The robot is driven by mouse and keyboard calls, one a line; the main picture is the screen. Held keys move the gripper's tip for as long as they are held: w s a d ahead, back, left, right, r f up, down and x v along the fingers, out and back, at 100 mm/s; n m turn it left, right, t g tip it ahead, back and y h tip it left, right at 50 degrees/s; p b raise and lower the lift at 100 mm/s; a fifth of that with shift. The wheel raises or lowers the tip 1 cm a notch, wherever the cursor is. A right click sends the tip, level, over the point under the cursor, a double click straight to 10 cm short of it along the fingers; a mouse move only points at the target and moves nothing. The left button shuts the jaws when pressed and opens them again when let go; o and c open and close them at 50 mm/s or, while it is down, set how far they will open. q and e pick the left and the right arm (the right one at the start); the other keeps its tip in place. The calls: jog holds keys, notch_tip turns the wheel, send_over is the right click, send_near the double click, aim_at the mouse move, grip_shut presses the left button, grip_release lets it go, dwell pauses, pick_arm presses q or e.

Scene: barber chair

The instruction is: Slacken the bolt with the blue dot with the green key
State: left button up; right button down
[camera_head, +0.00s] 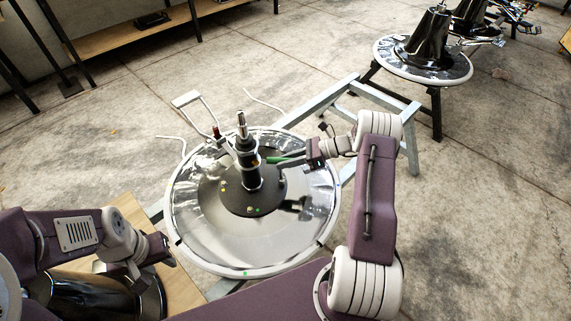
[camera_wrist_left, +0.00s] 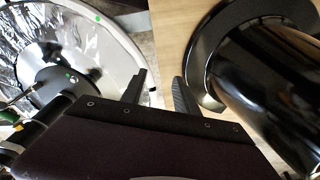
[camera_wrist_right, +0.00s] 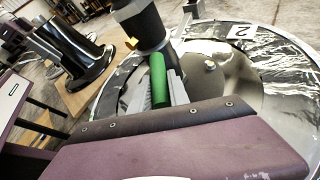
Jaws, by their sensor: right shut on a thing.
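The green key (camera_head: 281,160) is held by my right gripper (camera_head: 305,155) beside the upright dark column (camera_head: 247,165) of the round chair base. In the right wrist view its green handle (camera_wrist_right: 158,82) lies between the fingers; its far end is hidden. The black hub disc (camera_head: 265,203) around the column carries small coloured dots and bolts. A bolt head (camera_wrist_right: 210,65) shows on the base in the right wrist view. I cannot make out a blue dot. My left gripper (camera_wrist_left: 158,92) is open and empty beside the base, near a wooden board.
The chair base's pale rim (camera_head: 180,247) rests on a grey metal frame (camera_head: 335,97). A black conical part (camera_wrist_left: 270,85) is on the wooden board (camera_wrist_left: 172,30) at the left. Another base (camera_head: 420,62) stands at the back right. Bare floor lies to the right.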

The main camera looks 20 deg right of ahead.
pick_arm(q)
jog(key=shift+f+b, duration=1.5)
jog(key=shift+f, duration=0.15)
pick_arm(e)
jog(key=shift+w+n+g+y, duration=0.15)
jog(key=shift+n+g+y, duration=0.15)
jog(key=shift+n+g, duration=0.85)
pick_arm(q)
jog(key=shift+r, duration=0.15)
pick_arm(e)
jog(key=shift+r, duration=0.15)
